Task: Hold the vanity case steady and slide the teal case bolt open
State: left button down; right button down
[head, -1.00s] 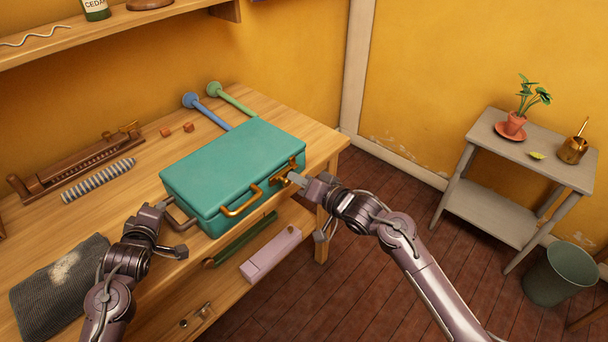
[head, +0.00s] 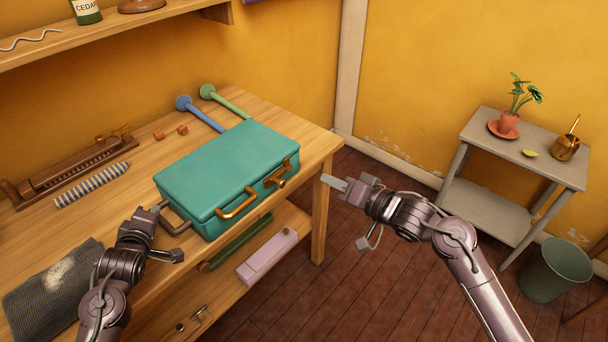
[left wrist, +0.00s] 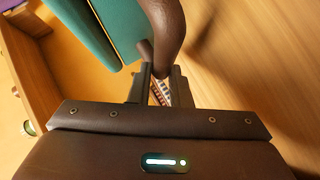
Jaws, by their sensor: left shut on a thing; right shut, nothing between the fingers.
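The teal vanity case (head: 225,165) lies shut on the wooden bench, with a brass carry handle (head: 238,205) on its front. The brass bolt (head: 277,180) sits on the front near the right corner. It is too small to tell how far it has slid. My left gripper (head: 161,207) is shut on the brown side handle (head: 176,226) at the case's left end. In the left wrist view the handle (left wrist: 165,25) runs down between the fingers. My right gripper (head: 334,182) is shut and empty, to the right of the bolt and apart from it.
Blue (head: 200,113) and green (head: 225,101) knobbed rods lie behind the case. A striped rod (head: 92,185) and a dark cloth (head: 52,285) lie to the left. A lower shelf holds a pink box (head: 267,257). Open floor lies between bench and grey side table (head: 480,195).

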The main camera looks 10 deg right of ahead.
pick_arm(q)
jog(key=shift+f, duration=0.15)
pick_arm(e)
jog(key=shift+s+d+r, duration=0.1)
jog(key=shift+s+d, duration=0.05)
jog(key=shift+s, duration=0.15)
